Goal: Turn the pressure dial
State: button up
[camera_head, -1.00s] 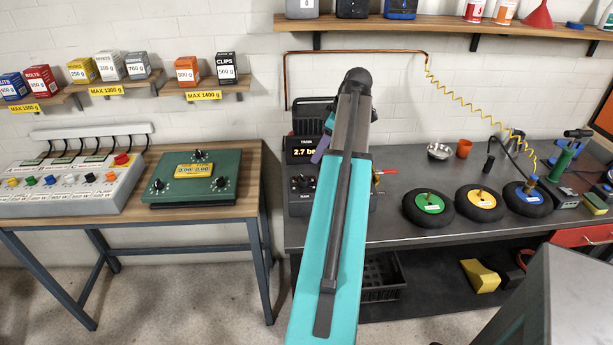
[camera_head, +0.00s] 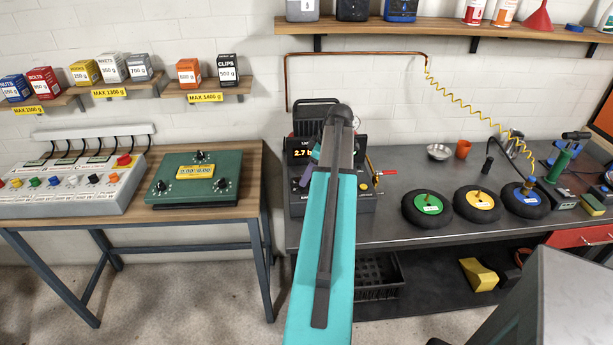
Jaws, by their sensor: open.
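The dark compressor unit (camera_head: 361,200) stands at the left end of the grey workbench. Its lit orange display (camera_head: 299,154) reads about 2.7, partly covered by my arm. The pressure dial cannot be made out; my arm and gripper cover much of the unit's front. My gripper (camera_head: 309,166) is in front of the unit, just below the display.
Three tyres with green, yellow and blue hubs (camera_head: 428,203) lie on the workbench (camera_head: 390,235) to the right. A red-handled tool (camera_head: 385,172) is beside the unit. A copper pipe (camera_head: 355,52) and yellow coiled hose (camera_head: 470,108) run above. A wooden table (camera_head: 240,180) with panels stands left.

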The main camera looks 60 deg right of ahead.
jog(key=shift+x, duration=1.15)
jog(key=shift+c, duration=0.2)
jog(key=c, duration=1)
